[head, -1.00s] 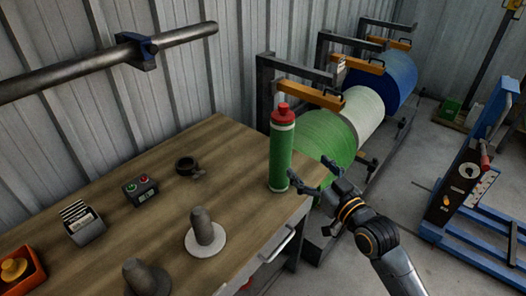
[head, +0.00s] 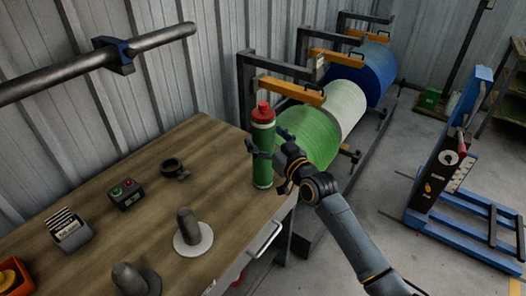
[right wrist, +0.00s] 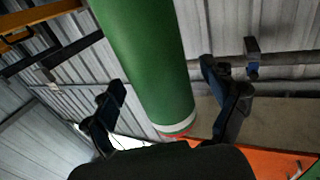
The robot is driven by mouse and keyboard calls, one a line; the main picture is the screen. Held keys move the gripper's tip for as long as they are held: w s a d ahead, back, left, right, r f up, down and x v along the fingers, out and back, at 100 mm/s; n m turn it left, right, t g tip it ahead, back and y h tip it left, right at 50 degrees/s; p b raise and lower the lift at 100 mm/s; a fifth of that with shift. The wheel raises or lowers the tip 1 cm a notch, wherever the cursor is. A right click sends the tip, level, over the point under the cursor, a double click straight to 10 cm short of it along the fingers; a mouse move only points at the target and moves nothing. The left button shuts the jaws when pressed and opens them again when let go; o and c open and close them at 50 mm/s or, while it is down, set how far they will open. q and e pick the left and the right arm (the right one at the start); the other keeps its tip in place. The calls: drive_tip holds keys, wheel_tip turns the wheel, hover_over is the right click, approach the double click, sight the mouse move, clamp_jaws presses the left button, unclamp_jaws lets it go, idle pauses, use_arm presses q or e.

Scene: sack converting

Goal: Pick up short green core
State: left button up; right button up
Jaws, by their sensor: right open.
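The short green core (head: 263,168) is an upright green cylinder with pale bands and a red knobbed top, standing at the right end of the wooden workbench. My right gripper (head: 266,146) is at its upper half, with one finger on each side. In the right wrist view the green core (right wrist: 150,50) runs between the two fingers of my right gripper (right wrist: 164,80). The fingers are spread, and gaps show between them and the core. My left gripper is not in view.
The workbench (head: 130,190) also holds a tape roll (head: 172,168), a button box (head: 125,193), a card holder (head: 70,232), grey cones (head: 187,224) and an orange bin (head: 12,278). Large film rolls (head: 345,105) on a rack stand behind. A blue lift (head: 450,165) stands at right.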

drive_tip(key=shift+x, duration=0.75)
clamp_jaws()
drive_tip(key=shift+r, duration=0.15)
